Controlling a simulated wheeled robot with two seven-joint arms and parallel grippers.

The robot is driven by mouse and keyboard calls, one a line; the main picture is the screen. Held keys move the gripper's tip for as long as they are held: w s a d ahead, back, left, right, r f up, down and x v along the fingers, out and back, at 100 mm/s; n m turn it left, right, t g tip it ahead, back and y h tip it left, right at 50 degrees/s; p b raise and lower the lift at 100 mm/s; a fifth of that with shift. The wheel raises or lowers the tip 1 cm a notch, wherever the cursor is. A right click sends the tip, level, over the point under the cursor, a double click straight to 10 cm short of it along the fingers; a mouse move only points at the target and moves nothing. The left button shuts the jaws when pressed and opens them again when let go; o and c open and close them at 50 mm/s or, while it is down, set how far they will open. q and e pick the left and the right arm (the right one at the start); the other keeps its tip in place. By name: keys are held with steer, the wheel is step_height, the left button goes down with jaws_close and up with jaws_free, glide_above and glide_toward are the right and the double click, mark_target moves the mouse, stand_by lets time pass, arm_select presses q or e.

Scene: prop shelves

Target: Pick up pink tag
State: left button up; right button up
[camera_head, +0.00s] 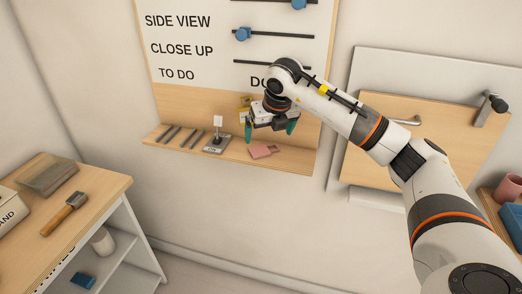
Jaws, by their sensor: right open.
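The pink tag (261,152) lies flat on the narrow wooden ledge (222,159) under the wall board. My right arm comes in from the right, and my right gripper (270,131) hangs over the ledge just above the tag. Its two green-tipped fingers are spread apart with nothing visible between them. The tag looks to be below the fingertips and apart from them, though the exact gap is hard to tell. My left gripper is not in view.
A small stand with a white square (217,134) and several dark sticks (172,134) share the ledge to the left. The board (203,55) with blue sliders rises behind. A shelf with a brush (66,213) stands lower left. A panel with handles (450,130) is at right.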

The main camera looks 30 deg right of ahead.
mark_target(264, 149)
steer(key=x, duration=0.6)
steer(key=shift+w+f+p, duration=0.15)
steer(key=shift+f+p, duration=0.05)
steer(key=shift+p, duration=0.1)
steer(key=c, duration=1.1)
steer(key=shift+o, duration=0.2)
steer(key=shift+a+r+b, duration=0.15)
steer(key=shift+r+b, duration=0.25)
steer(key=shift+b, duration=0.05)
step_height(264, 149, up, 6)
steer(key=shift+r+b, duration=0.2)
steer(key=shift+b, duration=0.25)
steer(key=s+a+b, duration=0.3)
steer(key=s+a, duration=1)
steer(key=a, duration=0.2)
